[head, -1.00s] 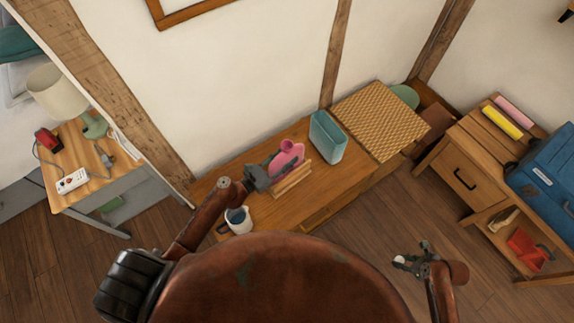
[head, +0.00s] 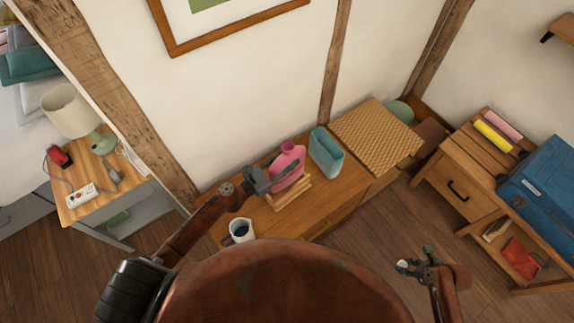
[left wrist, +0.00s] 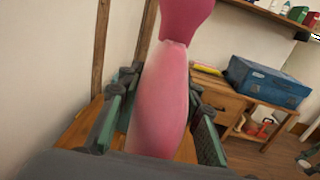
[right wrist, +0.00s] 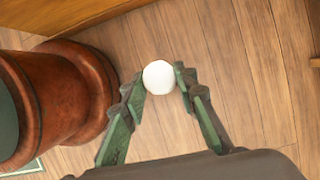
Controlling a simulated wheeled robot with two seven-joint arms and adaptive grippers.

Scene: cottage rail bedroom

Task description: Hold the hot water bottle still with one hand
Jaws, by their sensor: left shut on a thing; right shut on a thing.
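The pink hot water bottle (head: 290,163) stands upright in a wooden rack (head: 290,193) on the long wooden cabinet top. My left gripper (head: 262,181) is at its left side and shut on it. In the left wrist view the bottle (left wrist: 160,105) fills the space between the fingers (left wrist: 160,122), with its neck and flared top above. My right gripper (head: 412,265) is away from the cabinet, over the floor. In the right wrist view its fingertips (right wrist: 160,82) are shut on a small white round thing (right wrist: 158,77).
A white jug (head: 241,230) with dark contents stands at the cabinet's near left. A teal container (head: 326,152) stands just right of the bottle, with a woven-topped box (head: 375,132) beyond. A blue case (head: 545,185) rests on the right cabinet. A lamp (head: 70,112) stands far left.

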